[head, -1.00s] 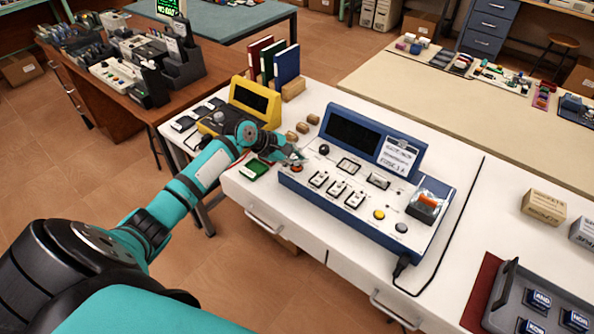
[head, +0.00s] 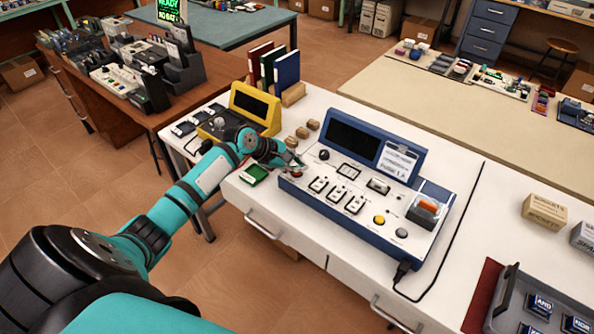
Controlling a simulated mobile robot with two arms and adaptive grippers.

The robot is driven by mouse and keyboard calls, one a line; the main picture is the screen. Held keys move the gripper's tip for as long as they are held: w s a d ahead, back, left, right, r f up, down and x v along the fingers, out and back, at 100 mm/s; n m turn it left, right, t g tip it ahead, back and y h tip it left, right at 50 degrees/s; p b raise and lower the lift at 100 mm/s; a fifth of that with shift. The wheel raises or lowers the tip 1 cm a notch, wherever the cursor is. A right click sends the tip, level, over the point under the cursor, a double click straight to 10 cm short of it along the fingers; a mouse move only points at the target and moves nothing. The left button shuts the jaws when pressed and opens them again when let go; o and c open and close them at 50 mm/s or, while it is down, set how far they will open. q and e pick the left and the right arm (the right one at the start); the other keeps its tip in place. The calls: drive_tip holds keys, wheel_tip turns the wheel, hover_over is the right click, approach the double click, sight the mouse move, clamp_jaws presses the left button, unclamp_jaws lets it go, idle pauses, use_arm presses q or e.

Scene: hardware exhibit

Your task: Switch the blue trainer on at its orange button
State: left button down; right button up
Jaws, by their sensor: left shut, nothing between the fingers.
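The blue trainer (head: 375,205) stands on the white bench, its dark screen (head: 352,141) at the back. A larger orange part (head: 428,206) sits in a dark housing at the right end. My right gripper is out of view.
A yellow trainer (head: 256,102) stands behind my left wrist. A green card (head: 254,176) and small wooden blocks (head: 302,132) lie near the gripper. A yellow button (head: 379,220) and a grey one (head: 402,233) are on the front right panel. A grey tray (head: 508,283) is at right.

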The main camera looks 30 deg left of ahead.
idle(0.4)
use_arm(q)
drive_tip(key=shift+f, duration=0.2)
drive_tip(key=shift+f, duration=0.25)
idle(0.3)
drive_tip(key=shift+r+p, duration=0.45)
drive_tip(key=shift+p, duration=0.7)
wheel_tip(320, 180, up, 6)
drive_tip(key=p, duration=0.7)
